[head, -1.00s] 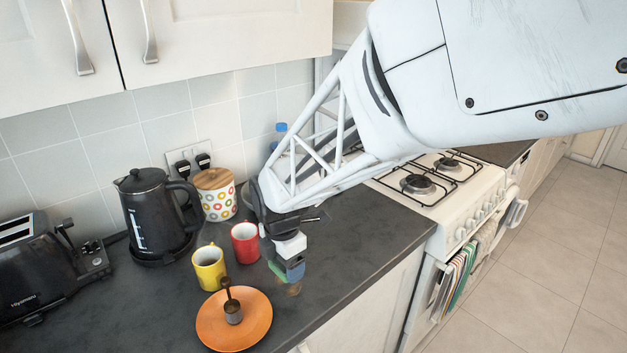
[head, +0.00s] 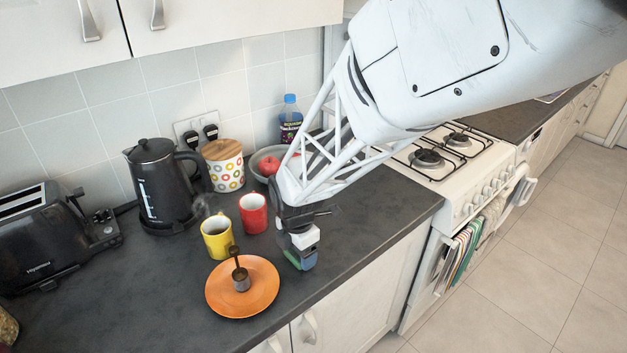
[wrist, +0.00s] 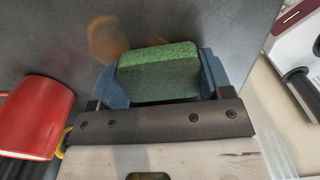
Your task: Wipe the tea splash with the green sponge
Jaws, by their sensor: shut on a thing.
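My gripper (head: 302,262) is shut on the green sponge (wrist: 158,74), which sits between its two blue fingers in the wrist view. In the head view the gripper points down low over the dark counter, right of the orange plate. The sponge is mostly hidden there by the fingers. The tea splash (wrist: 105,38) is a faint brown patch on the counter, at the sponge's upper left edge in the wrist view. In the head view the gripper covers the splash. I cannot tell whether the sponge touches the counter.
A red mug (head: 253,213) stands close left of my gripper, beside a steaming yellow mug (head: 216,240). The orange plate (head: 222,300) holds a small metal scoop (head: 241,279). A kettle (head: 160,190) stands behind. The counter's front edge is close on the right.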

